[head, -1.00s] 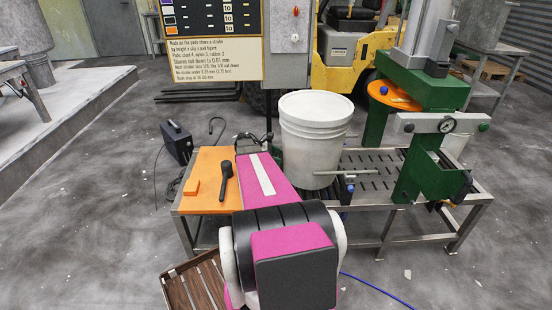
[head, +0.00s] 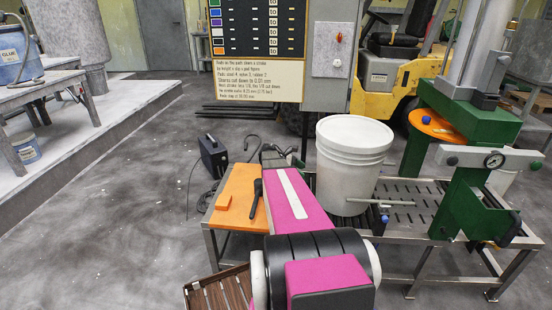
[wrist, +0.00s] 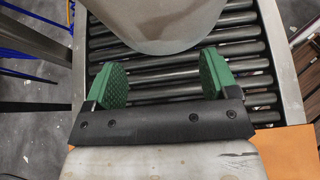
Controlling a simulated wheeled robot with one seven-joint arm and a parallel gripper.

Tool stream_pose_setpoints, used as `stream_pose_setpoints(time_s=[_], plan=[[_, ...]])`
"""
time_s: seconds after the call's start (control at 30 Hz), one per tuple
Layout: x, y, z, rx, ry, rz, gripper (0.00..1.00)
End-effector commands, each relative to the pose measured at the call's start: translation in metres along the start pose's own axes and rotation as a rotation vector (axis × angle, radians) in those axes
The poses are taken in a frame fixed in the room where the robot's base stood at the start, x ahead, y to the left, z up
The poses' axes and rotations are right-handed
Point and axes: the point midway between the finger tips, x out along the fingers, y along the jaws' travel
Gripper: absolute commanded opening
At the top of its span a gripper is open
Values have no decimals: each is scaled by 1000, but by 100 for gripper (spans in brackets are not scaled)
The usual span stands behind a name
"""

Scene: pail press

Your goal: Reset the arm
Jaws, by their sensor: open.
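My gripper (wrist: 162,82) is open in the wrist view, its two green textured pads wide apart with nothing between them. Beyond the pads, at the top of the wrist view, is the pale rounded side of a pail (wrist: 150,25), above dark rollers. In the head view a white lidded pail (head: 352,170) stands upright on the metal bench. My magenta and black arm reaches towards it from the front, and the gripper is hidden there.
The green press (head: 470,200) with a dial gauge stands right of the pail. An orange tabletop (head: 238,195) carries a black-handled tool. A slatted wooden crate (head: 215,295) is at bottom left. A sign board (head: 258,55) stands behind.

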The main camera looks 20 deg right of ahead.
Motion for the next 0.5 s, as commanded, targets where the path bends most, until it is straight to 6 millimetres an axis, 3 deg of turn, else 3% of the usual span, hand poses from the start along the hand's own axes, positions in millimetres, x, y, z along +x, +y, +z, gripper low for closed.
stream_pose_setpoints(time_s=[0.17,0.27,0.37,0.5], plan=[[-1,-2,-1,5,7,2,80],[-10,-16,-10,44,53,12,80],[-28,-43,-28,132,157,23,80],[-68,-99,-66,323,379,-1,80]])
